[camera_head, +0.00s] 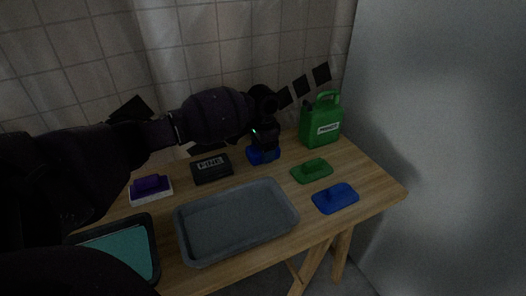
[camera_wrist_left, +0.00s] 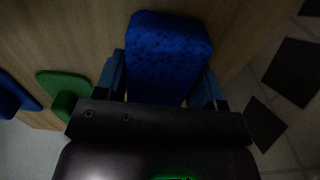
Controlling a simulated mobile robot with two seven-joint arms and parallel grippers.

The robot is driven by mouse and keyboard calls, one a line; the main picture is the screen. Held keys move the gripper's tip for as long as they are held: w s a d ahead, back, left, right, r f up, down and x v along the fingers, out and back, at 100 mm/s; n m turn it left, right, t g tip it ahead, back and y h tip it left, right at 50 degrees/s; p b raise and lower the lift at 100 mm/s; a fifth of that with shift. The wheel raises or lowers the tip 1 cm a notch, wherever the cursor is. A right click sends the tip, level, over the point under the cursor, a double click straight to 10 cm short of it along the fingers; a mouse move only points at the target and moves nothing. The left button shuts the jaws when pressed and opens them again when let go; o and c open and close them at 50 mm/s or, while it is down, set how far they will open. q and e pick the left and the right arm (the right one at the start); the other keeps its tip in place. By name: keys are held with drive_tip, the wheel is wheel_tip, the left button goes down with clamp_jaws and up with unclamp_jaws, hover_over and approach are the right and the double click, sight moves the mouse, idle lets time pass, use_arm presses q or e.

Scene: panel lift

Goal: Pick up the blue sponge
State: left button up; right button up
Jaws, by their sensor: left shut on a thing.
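The blue sponge (camera_head: 263,156) is on the wooden table near the back, beside a black labelled box. It also shows large in the left wrist view (camera_wrist_left: 168,50), between the two fingers. My left gripper (camera_head: 265,143) reaches in from the left, points down over the sponge and is shut on it. In the left wrist view the left gripper (camera_wrist_left: 165,92) has a finger along each side of the sponge. I cannot tell whether the sponge touches the table. My right gripper is not in view.
A grey tray (camera_head: 237,250) lies at the front middle. A black labelled box (camera_head: 211,169), a purple item (camera_head: 151,184), a green piece (camera_head: 312,171), a blue piece (camera_head: 335,199) and a green canister (camera_head: 321,122) stand around. A dark tray (camera_head: 152,232) is front left.

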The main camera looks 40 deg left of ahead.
use_arm(q)
drive_tip(key=shift+r, duration=0.55)
wheel_tip(320, 180, up, 19)
drive_tip(key=p, duration=0.5)
drive_tip(key=shift+p, duration=0.4)
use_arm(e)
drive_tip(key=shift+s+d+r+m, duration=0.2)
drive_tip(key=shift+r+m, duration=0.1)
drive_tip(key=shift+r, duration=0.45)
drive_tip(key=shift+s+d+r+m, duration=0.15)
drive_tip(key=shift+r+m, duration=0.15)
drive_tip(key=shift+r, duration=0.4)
use_arm(q)
drive_tip(key=shift+f, duration=0.1)
